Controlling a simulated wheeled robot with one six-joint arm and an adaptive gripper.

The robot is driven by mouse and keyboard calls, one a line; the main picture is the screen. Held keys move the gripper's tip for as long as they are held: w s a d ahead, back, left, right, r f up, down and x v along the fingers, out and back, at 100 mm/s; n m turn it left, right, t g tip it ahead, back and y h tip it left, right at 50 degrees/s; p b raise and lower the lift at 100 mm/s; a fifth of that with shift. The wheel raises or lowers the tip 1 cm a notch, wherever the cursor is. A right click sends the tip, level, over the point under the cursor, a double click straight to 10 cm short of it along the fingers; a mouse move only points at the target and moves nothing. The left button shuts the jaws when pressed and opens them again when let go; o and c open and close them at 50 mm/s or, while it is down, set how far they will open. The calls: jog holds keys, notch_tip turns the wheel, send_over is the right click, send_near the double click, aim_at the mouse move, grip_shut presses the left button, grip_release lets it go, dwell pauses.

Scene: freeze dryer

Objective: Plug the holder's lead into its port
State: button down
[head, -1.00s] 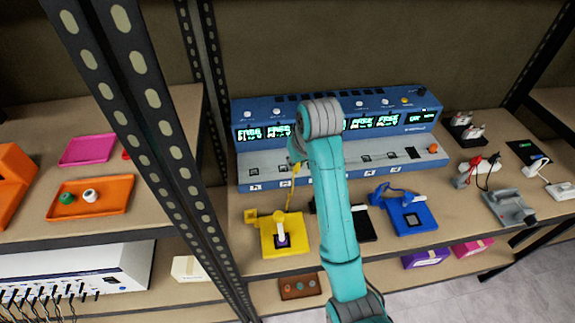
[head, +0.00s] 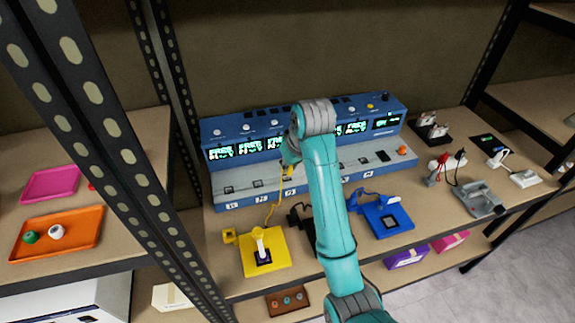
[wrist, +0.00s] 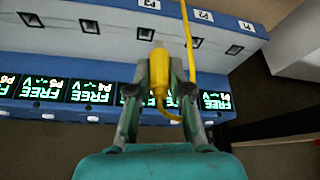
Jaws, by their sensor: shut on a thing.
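The yellow holder (head: 281,262) lies on the shelf in front of the blue-grey dryer unit (head: 222,165), with a white-topped piece in it. Its yellow lead (head: 273,212) runs up from it to my gripper (head: 289,168). My gripper is shut on the lead's yellow plug (wrist: 158,78), above the unit's grey ledge. In the wrist view, the plug's end is close to a dark square port (wrist: 146,34); I cannot tell whether they touch. Other ports, such as one to the right (wrist: 234,49), are empty. A label P2 (wrist: 203,15) shows on the front edge.
A blue holder (head: 388,222) with its own lead lies right of my arm. A black holder is partly hidden behind my arm. A grey device (head: 481,200) and leads stand farther right. A black shelf post (head: 135,150) rises at the left.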

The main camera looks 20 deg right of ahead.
jog(key=w+d+r, duration=0.1)
jog(key=w+d, duration=0.2)
jog(key=d, duration=0.6)
jog(key=shift+d, duration=0.3)
jog(key=shift+w+d+r, duration=0.1)
jog(key=shift+w+r, duration=0.05)
jog(key=w+d+r, duration=0.1)
jog(key=w+d, duration=0.2)
jog(key=d, duration=0.6)
jog(key=shift+d, duration=0.25)
jog(key=shift+w+r, duration=0.1)
dwell(0.3)
jog(key=shift+f, duration=1.75)
jog(key=shift+f, duration=0.1)
jog(key=shift+f, duration=2.9)
jog(key=shift+f, duration=0.85)
